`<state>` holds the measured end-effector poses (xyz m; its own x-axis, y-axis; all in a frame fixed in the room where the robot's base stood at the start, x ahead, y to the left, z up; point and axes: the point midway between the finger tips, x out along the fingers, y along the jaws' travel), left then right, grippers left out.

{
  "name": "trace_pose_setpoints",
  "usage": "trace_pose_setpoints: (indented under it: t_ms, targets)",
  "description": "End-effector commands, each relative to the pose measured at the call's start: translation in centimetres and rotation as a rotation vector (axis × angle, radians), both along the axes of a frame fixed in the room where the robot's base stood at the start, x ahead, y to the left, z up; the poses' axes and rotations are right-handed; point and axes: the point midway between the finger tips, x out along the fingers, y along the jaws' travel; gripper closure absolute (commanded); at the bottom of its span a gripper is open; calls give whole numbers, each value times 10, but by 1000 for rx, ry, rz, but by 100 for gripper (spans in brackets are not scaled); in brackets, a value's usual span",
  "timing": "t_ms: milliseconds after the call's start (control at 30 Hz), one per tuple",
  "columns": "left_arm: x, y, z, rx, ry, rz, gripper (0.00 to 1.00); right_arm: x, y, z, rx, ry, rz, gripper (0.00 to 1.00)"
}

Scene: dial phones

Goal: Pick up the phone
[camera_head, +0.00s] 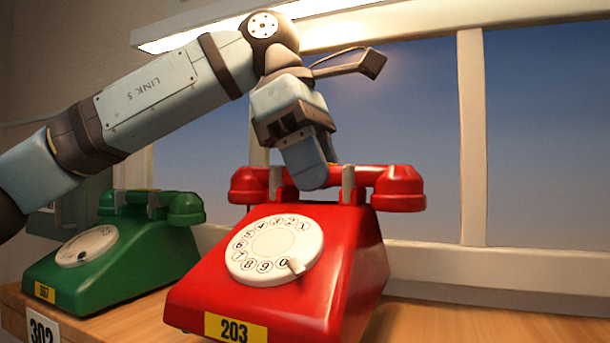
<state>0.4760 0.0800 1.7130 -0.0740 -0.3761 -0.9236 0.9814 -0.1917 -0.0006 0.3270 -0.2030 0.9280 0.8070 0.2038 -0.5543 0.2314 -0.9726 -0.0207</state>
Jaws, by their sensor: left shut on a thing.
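A red dial phone (340,262) with a white dial and a yellow label "203" stands at the front middle. Its red handset (400,187) lies across the cradle at the top. A green dial phone (130,262) with its own handset (184,208) stands behind it to the left. My left gripper (313,182) reaches down from above onto the middle of the red handset and is shut on it. The gripper hides the middle of the handset. The handset still appears at cradle height. My right gripper is not in view.
Both phones stand on a wooden surface (440,322). A white tag "302" (42,328) is on its front edge at left. A window with a pale frame (472,140) is behind. The surface right of the red phone is clear.

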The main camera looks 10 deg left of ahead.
Motion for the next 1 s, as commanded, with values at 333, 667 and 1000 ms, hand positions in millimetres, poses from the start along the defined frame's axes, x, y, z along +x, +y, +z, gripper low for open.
trace_pose_setpoints:
  t_ms: [333, 667, 1000]
  targets:
    - [-42, -49, 0, 0, -2, -6, 100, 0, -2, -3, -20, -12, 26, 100]
    - [-81, -95, 1, -1, -1, -4, 100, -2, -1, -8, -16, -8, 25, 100]
    - [-100, -117, 1, -2, -1, -1, 100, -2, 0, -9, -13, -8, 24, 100]
